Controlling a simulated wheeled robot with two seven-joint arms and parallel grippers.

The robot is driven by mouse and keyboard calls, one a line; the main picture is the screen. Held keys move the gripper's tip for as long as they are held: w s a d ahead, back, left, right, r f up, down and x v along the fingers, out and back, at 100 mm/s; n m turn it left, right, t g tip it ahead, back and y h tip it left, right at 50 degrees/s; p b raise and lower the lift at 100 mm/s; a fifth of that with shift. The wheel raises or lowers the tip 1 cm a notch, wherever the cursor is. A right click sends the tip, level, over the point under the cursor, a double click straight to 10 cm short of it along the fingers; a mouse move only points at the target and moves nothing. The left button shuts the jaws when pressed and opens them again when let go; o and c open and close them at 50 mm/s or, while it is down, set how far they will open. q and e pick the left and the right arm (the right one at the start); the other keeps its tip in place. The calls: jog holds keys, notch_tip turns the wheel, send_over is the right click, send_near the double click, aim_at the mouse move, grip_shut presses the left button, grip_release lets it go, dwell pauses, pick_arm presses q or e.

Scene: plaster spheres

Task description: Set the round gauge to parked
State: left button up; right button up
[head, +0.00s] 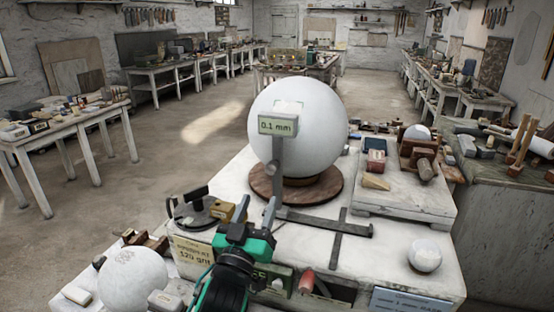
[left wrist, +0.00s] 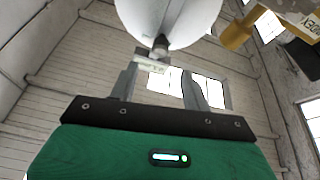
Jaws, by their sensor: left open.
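The round gauge (head: 278,160) stands upright in front of a large white plaster sphere (head: 318,115), with a green display reading "0.1 mm" at its top. Its dark flat foot reaches right across the bench. A small dark knob-like part (head: 268,168) sits low on the gauge's stem. My left gripper (head: 256,202) is open, low in front of the stem. In the left wrist view its two fingers (left wrist: 160,85) stand apart, with a small pale part of the gauge (left wrist: 150,65) beyond them. Any contact is hard to tell. My right gripper is not in view.
The sphere sits on a round wooden base (head: 262,186). A smaller sphere (head: 133,280) is at lower left, beside a "120 grit" sign (head: 193,254). A small ball (head: 425,255) stands at right. A raised slab (head: 405,200) carries blocks. Bench between foot and ball is clear.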

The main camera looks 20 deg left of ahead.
aim_at(274, 162)
pick_arm(q)
jog(key=p+x, duration=0.2)
jog(key=x, duration=0.3)
jog(key=shift+w+r, duration=0.1)
jog(key=shift+r, duration=0.1)
jog(key=p+x, duration=0.2)
jog(key=x, duration=0.4)
jog(key=shift+f, duration=0.1)
jog(key=shift+w+p, duration=0.3)
jog(key=shift+w, duration=0.55)
grip_shut()
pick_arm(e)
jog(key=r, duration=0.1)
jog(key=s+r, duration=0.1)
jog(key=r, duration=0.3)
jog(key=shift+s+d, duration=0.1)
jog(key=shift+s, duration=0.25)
